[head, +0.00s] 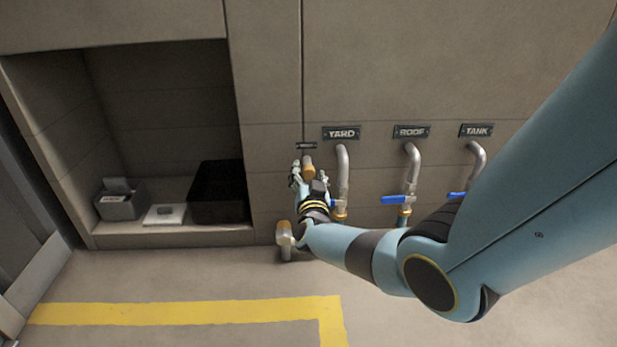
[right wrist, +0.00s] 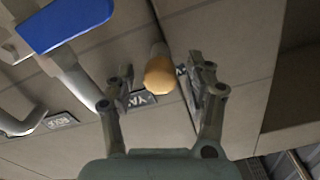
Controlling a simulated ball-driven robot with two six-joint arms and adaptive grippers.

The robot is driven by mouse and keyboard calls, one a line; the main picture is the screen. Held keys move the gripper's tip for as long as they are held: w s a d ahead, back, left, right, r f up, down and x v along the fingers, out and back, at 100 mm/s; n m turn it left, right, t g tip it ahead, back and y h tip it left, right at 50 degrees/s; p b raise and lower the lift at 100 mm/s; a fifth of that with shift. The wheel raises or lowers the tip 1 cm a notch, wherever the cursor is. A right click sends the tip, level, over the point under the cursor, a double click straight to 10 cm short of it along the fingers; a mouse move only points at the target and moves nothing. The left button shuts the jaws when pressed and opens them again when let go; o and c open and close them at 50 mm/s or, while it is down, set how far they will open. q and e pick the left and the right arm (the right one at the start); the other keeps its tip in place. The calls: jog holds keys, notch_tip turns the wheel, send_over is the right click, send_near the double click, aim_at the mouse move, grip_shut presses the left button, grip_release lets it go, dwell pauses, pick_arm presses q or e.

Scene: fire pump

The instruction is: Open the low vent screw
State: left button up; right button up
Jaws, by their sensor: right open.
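A brass-coloured round knob on a short stem (head: 308,164) sticks out of the wall under a small dark label (head: 306,145), whose lettering is too small to read in the head view. It looks like the vent screw. My right gripper (head: 308,181) is open at this knob, its fingers reaching up around it. In the right wrist view the knob's round end (right wrist: 160,76) lies between the two spread fingers, with gaps on both sides. A second brass-ended fitting (head: 284,230) sits lower, near the floor, beside my right wrist. My left gripper is not in view.
Pipes with blue-handled valves stand right of the knob, under the YARD (head: 341,133), ROOF (head: 411,132) and TANK (head: 476,130) labels. A blue handle (right wrist: 65,22) is close in the right wrist view. An alcove with boxes (head: 121,204) is at left. Yellow-lined floor (head: 180,313) is clear.

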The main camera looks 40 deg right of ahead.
grip_shut()
dwell(0.4)
